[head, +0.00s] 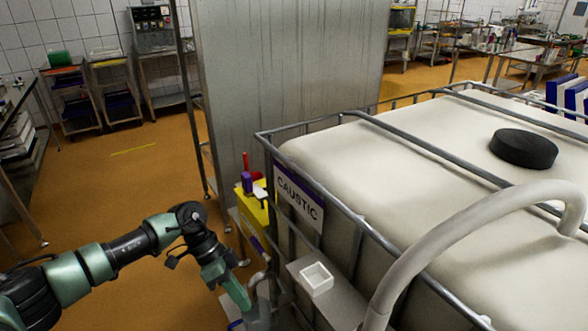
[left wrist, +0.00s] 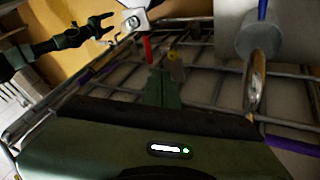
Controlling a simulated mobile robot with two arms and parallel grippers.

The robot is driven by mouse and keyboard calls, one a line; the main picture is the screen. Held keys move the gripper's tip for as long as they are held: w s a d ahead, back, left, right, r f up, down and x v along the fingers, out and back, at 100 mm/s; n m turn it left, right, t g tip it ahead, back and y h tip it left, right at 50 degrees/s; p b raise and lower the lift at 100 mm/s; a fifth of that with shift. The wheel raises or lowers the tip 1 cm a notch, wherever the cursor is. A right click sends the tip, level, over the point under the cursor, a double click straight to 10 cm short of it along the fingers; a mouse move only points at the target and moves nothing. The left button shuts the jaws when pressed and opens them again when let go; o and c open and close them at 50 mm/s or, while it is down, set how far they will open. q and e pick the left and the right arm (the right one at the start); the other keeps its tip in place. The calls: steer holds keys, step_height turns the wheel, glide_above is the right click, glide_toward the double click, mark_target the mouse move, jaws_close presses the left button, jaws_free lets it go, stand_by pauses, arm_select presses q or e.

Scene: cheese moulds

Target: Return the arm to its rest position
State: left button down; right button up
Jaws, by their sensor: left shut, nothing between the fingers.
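My left gripper (head: 237,291) hangs low in the head view, at the left of the caged white tank, near a metal ledge. Its green fingers are together with nothing between them. They also show in the left wrist view (left wrist: 164,88), pointing at metal bars and rails. My left arm reaches in from the lower left of the head view. In the left wrist view a dark arm with a green band, which looks like my right one, ends in a gripper (left wrist: 106,26) with its fingers apart and empty. My right arm is not in the head view.
The white tank (head: 400,180) with a CAUSTIC sign (head: 298,200) fills the right. A yellow container (head: 252,207) stands near my gripper. Open orange floor (head: 120,200) lies left.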

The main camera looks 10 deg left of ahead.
arm_select(q)
steer(key=w+d+f+t+h, duration=0.2)
steer(key=w+d+t+h, duration=0.1)
steer(key=d+h, duration=0.15)
steer(key=w+d+f+t+h, duration=0.2)
steer(key=d+f+h, duration=0.1)
steer(key=d, duration=0.3)
steer(key=s+a+f+n+t+y, duration=0.1)
steer(key=a+f+n+t+y, duration=0.3)
steer(key=f, duration=0.6)
steer(key=s+a+f+n+t+y, duration=0.1)
steer(key=a+f+n+t+y, duration=0.3)
steer(key=f, duration=0.6)
steer(key=s+a+f+n+g+y, duration=0.1)
steer(key=s+a+f+n+y, duration=0.15)
steer(key=s+a+f, duration=0.45)
steer(key=s+f+g+y, duration=0.1)
steer(key=s+f, duration=0.4)
steer(key=s, duration=0.7)
steer(key=s+f+g+y, duration=0.1)
steer(key=s+f+g, duration=0.3)
steer(key=s, duration=0.9)
steer(key=s+f+g+y, duration=0.1)
steer(key=s+f+g, duration=0.2)
steer(key=s, duration=0.9)
step_height(320, 180, down, 4)
steer(key=shift+s+a+r+n, duration=0.15)
steer(key=shift+s+r+n, duration=0.05)
steer(key=shift+s+n, duration=0.2)
